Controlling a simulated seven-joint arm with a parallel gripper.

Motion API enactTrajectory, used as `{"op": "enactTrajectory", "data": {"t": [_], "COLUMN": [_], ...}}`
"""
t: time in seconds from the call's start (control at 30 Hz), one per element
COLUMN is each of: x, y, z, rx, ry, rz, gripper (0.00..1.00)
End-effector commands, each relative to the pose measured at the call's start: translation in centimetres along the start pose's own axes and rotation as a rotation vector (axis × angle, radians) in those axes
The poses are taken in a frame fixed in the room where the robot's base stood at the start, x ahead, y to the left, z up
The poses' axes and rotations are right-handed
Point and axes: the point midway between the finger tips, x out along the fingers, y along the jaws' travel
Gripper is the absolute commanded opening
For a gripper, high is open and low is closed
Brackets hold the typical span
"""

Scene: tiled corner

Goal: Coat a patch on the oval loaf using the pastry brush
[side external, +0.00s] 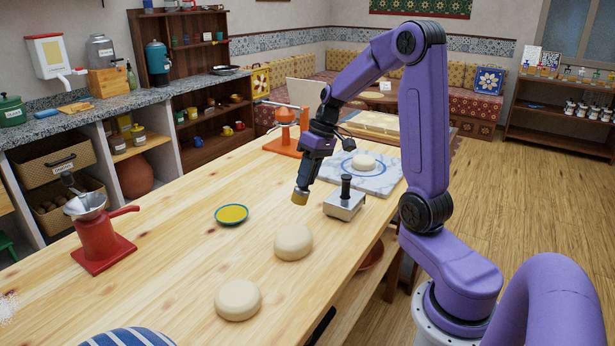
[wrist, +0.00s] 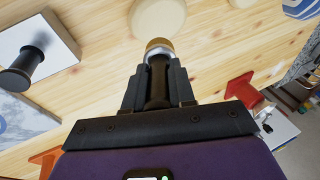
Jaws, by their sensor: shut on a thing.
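My gripper (side external: 304,182) is shut on the pastry brush (side external: 300,198), which hangs bristles down above the table. In the wrist view, the brush's tan tip and pale collar (wrist: 158,47) stick out past the closed fingers (wrist: 158,88). Two pale dough loaves lie on the bare table, one nearer the brush (side external: 294,242) and one further front (side external: 238,299); a third (side external: 364,162) lies on the marble slab. I cannot tell for sure which is the oval one. A loaf (wrist: 158,16) shows beyond the brush tip in the wrist view, apart from it.
A shallow dish (side external: 232,214) with yellow contents stands left of the brush. A metal block with a black knob (side external: 345,204) stands close on the right, by the marble slab (side external: 385,185). A red grinder (side external: 103,245) and an orange device (side external: 285,140) stand further off. The left tabletop is largely clear.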

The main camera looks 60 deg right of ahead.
Motion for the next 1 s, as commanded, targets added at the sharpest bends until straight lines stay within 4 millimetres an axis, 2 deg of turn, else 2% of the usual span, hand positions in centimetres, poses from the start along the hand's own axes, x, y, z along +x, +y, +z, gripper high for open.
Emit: {"op": "enactTrajectory", "data": {"t": [0.27, 1.0], "x": [0.3, 6.6], "y": [0.1, 2.1], "z": [0.1, 1.1], "rx": [0.001, 0.002], "ry": [-0.001, -0.004], "rz": [-0.002, -0.003], "gripper": [0.00, 0.00]}}
